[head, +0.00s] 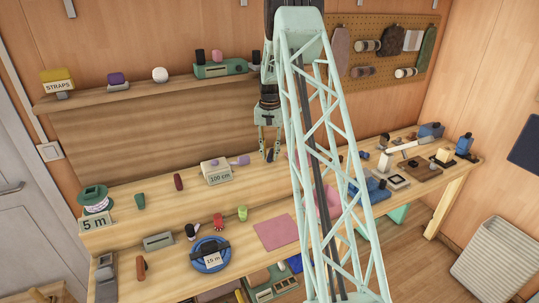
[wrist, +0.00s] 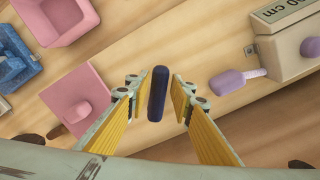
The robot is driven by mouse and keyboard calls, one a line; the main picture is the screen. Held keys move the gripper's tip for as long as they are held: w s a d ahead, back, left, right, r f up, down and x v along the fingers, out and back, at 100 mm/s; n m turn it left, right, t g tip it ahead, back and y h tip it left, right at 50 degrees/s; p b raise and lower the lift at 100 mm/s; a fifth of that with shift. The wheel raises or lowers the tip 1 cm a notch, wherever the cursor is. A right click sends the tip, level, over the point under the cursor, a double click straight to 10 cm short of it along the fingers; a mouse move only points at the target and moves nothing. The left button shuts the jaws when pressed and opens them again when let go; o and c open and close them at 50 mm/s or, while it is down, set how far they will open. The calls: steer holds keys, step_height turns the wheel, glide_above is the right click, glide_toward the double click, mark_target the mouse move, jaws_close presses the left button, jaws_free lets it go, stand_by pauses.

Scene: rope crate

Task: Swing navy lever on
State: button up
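A navy rod-like piece (wrist: 158,93), which may be the navy lever, is in the middle of the wrist view. My gripper (wrist: 159,85) is open, with one yellow-padded finger on each side of it and a narrow gap showing on both sides. Whether the piece is mounted on something I cannot tell. In the head view my gripper (head: 270,152) points down above the back of the workbench, right of the 100 cm box (head: 216,172) with a purple lever (head: 238,161); a dark piece shows at its fingertips.
In the wrist view a pink block with a knob (wrist: 85,108) lies left of the fingers, and the 100 cm box (wrist: 285,50) with its purple lever (wrist: 238,81) stands right. The bench also holds a 5 m spool (head: 93,200), blue 15 m coil (head: 209,254) and pink mat (head: 275,232).

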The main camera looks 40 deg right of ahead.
steer(key=shift+o, duration=1.1)
steer(key=shift+r, duration=0.15)
steer(key=shift+r, duration=3.6)
steer(key=shift+c, duration=0.4)
